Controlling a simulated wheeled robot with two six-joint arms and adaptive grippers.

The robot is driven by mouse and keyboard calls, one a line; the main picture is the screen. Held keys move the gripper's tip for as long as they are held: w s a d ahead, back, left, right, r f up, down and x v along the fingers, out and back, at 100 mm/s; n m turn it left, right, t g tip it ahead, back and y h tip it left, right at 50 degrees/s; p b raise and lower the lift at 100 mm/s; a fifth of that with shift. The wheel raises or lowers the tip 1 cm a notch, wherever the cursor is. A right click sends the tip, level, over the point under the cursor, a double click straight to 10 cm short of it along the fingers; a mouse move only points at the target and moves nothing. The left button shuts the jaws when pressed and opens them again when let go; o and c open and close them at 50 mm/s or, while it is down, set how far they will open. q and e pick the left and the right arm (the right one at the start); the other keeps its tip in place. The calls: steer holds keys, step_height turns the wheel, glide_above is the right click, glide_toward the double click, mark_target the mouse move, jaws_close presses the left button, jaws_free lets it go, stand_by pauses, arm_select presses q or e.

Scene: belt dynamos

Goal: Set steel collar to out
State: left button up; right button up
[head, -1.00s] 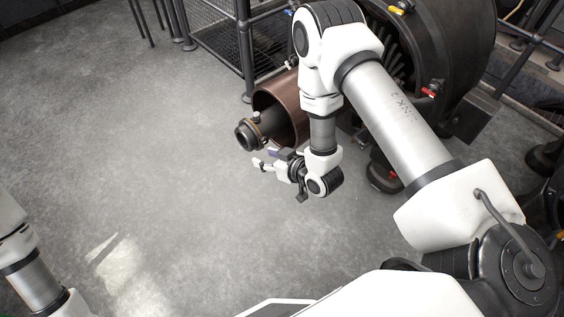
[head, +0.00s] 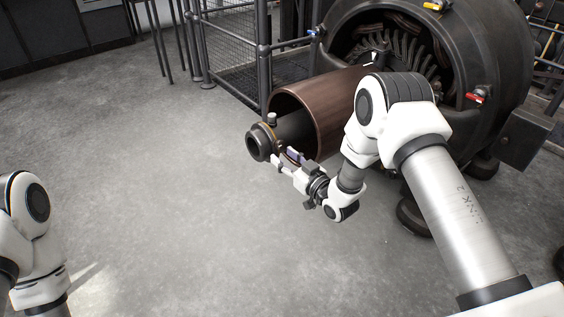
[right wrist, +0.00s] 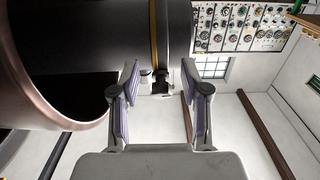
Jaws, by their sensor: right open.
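The steel collar (head: 262,139) is a dark ring with a thin brass-coloured band. It sits near the free end of the dark shaft (head: 295,127) that juts from a copper-brown cylinder (head: 345,98), and a small knob (head: 271,118) stands up on it. My right gripper (head: 285,158) is open just below and to the right of the collar. In the right wrist view, the collar (right wrist: 174,30) lies ahead of the open fingers (right wrist: 160,82), and a small dark fitting (right wrist: 160,76) under it shows between them. I cannot tell whether they touch it. My left gripper is out of view.
The round dynamo housing (head: 493,62) stands behind my right arm, with red and yellow handles on its rim. A mesh-sided railing (head: 228,52) stands behind the cylinder. The grey floor (head: 150,160) to the left is clear.

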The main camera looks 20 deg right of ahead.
steer(key=shift+x, duration=1)
jaws_close()
steer(key=shift+s+a+r+p, duration=0.1)
steer(key=shift+s+a+p, duration=0.15)
steer(key=shift+a, duration=0.3)
steer(key=shift+s+a+p, duration=0.2)
steer(key=shift+a+p, duration=0.1)
steer(key=shift+a, duration=0.3)
jaws_free()
steer(key=shift+s, duration=0.1)
glide_toward(268, 152)
steer(key=v, duration=0.5)
steer(key=shift+s, duration=0.15)
